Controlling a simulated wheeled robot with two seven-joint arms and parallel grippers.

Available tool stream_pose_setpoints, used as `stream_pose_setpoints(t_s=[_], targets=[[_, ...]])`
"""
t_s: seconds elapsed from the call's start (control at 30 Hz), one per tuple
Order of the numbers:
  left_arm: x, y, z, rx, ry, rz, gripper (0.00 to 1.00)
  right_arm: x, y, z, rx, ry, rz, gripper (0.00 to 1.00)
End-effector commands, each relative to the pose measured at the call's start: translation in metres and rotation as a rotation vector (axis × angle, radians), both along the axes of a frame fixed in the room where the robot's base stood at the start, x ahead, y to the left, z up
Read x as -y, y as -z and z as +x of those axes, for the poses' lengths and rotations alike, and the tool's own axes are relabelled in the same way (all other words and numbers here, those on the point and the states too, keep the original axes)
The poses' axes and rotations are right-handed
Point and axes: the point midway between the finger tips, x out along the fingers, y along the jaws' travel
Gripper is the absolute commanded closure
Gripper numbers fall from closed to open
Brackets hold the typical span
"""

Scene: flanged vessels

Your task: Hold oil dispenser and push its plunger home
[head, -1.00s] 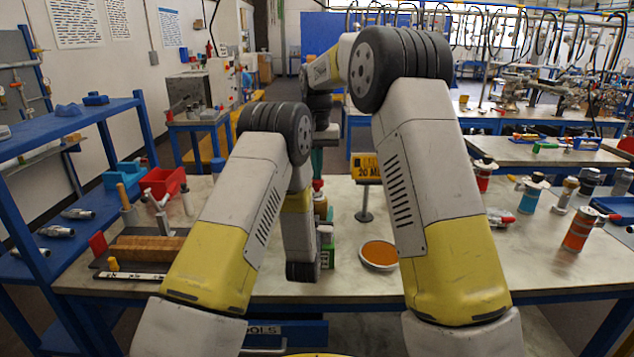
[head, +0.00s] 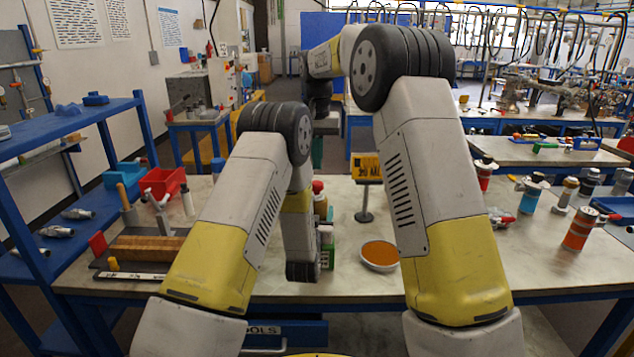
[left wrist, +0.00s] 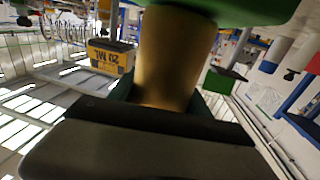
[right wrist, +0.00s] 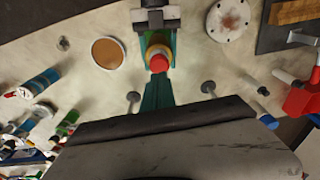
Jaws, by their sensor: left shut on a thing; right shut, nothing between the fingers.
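The oil dispenser (head: 320,206) stands upright on the bench, an amber body with a red plunger top (head: 318,187). In the right wrist view its red top (right wrist: 160,63) shows from above inside a yellowish rim. My left gripper (right wrist: 155,42) is shut around the dispenser body, which shows as a tan cylinder in the left wrist view (left wrist: 176,55). In the head view my left forearm mostly hides that grip. My right gripper (head: 317,160) is shut and empty, pointing down above the red top with a visible gap. How far in the plunger sits is hard to tell.
A yellow sign on a post (head: 366,168) stands behind the dispenser. A round dish of orange liquid (head: 380,254) lies to its right. A red bin (head: 163,184) and a wooden block (head: 145,249) are at left.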

Motion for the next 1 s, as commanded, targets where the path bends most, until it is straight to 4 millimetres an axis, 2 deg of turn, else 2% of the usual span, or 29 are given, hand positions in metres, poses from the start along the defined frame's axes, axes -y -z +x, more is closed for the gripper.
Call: stream_pose_setpoints(t_s=[0.17,0.27,0.7,0.83,1.0], targets=[[0.0,-0.001,0.0,0.003,0.0,0.0,1.0,0.0,-0.002,0.0,0.001,0.0,0.0,1.0],[0.0,-0.001,0.0,0.002,0.0,0.0,1.0,0.0,-0.01,0.0,0.003,0.0,0.001,1.0],[0.0,-0.001,0.0,0.002,0.0,0.0,1.0,-0.001,-0.095,-0.008,0.003,0.0,0.001,1.0],[0.0,-0.001,0.0,0.002,0.0,0.0,1.0,0.0,-0.111,-0.01,0.002,0.0,0.001,1.0],[0.0,-0.001,0.0,0.002,0.0,0.0,1.0,0.0,-0.119,-0.011,0.0,0.0,0.0,1.0]])
